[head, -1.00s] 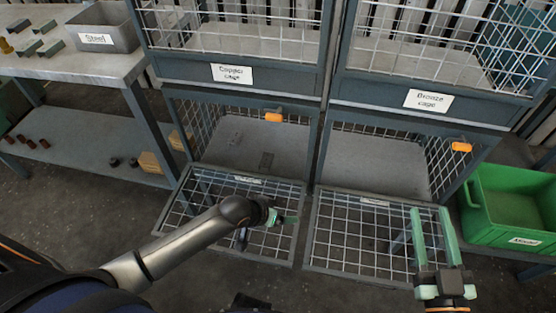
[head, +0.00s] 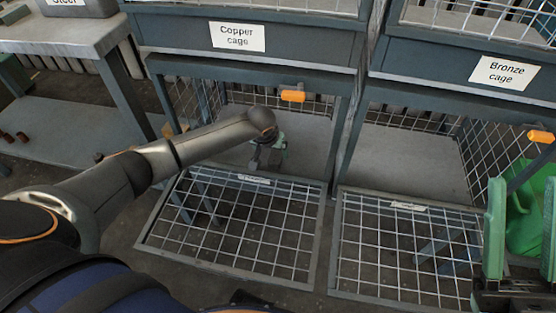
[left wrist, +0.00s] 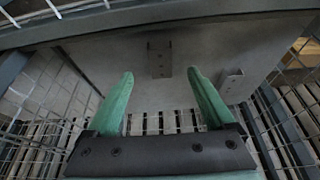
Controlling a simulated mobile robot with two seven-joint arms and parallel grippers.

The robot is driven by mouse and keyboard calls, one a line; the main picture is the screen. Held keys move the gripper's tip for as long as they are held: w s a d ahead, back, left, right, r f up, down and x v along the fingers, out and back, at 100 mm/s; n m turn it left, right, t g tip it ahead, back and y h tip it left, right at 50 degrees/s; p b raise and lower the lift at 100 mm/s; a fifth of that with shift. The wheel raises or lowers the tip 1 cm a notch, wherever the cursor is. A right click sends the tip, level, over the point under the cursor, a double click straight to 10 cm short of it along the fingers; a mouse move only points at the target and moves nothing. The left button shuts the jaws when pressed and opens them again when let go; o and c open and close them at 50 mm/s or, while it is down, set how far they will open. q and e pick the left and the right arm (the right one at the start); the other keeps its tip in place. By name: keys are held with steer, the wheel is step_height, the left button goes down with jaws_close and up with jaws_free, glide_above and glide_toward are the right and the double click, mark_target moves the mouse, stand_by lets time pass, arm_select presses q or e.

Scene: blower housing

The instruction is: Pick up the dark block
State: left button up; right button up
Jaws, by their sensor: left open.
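My left gripper (head: 270,157) is open and empty, reaching into the lower copper cage above its grey floor. In the left wrist view its two green fingers (left wrist: 160,80) stand wide apart. In the head view my left arm and gripper hide both pieces. My right gripper (head: 523,190) is open and empty at the right edge.
The copper cage's mesh door (head: 235,225) is folded down in front, as is the bronze cage's door (head: 405,245). An orange handle (head: 293,96) hangs at the copper cage opening. Mesh walls and frame posts bound the cage. A green bin (head: 525,220) stands at right.

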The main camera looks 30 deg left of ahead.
mark_target(275, 159)
arm_select(q)
steer(key=b+x, duration=0.1)
steer(key=x, duration=0.2)
steer(key=shift+d, duration=0.1)
steer(key=b+x, duration=0.3)
steer(key=x, duration=0.2)
steer(key=shift+w+b, duration=0.1)
steer(key=shift+b, duration=0.25)
steer(key=shift+r, duration=0.1)
arm_select(e)
steer(key=shift+m, duration=0.4)
steer(key=f, duration=0.5)
steer(key=shift+w+a+f, duration=0.15)
steer(key=shift+a+f, duration=0.15)
steer(key=shift+f, duration=0.1)
arm_select(q)
jaws_close()
